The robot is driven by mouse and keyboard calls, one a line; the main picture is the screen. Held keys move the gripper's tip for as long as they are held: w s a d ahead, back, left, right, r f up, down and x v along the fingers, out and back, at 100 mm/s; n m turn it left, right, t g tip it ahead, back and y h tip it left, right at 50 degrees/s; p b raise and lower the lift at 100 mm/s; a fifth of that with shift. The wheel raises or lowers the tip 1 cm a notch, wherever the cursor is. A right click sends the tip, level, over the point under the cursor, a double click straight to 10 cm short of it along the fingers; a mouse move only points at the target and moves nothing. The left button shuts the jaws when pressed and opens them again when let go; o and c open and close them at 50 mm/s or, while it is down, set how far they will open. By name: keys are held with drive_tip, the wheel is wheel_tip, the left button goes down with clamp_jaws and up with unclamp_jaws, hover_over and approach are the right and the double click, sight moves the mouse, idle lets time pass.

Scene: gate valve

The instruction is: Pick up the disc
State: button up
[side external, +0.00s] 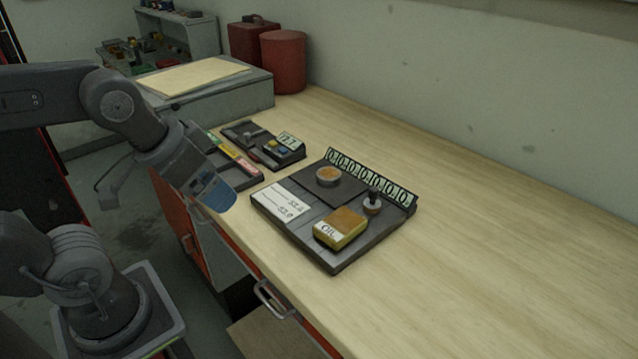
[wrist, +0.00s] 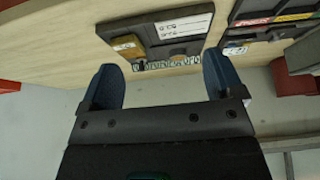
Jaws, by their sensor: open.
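A round disc (side external: 328,175) with an orange-brown top lies on the dark square plate of a grey tray (side external: 300,244) on the bench. My gripper (side external: 222,196) hangs past the bench's front edge, left of the tray, apart from the disc and touching nothing. In the wrist view, the two blue fingers of my gripper (wrist: 160,64) are spread wide with nothing between them. The tray (wrist: 178,22) shows beyond the fingertips.
A yellow block (side external: 341,228) marked "OIL" and a small dark-topped knob (side external: 372,203) sit on the tray. A row of number tags (side external: 370,178) stands upright along its back edge. Another panel (side external: 264,146) lies to the left. The bench (side external: 490,250) is clear to the right.

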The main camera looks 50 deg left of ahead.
drive_tip(key=w+r+m+g, duration=0.1)
drive_tip(key=w+r+m, duration=0.3)
drive_tip(key=w, duration=0.2)
drive_tip(key=m+g+y, duration=0.1)
drive_tip(key=m+g, duration=0.4)
drive_tip(key=m, duration=0.9)
hover_over(329, 173)
wheel_tip(329, 173, down, 10)
drive_tip(key=shift+s+d, duration=0.1)
drive_tip(key=shift+f, duration=2.7)
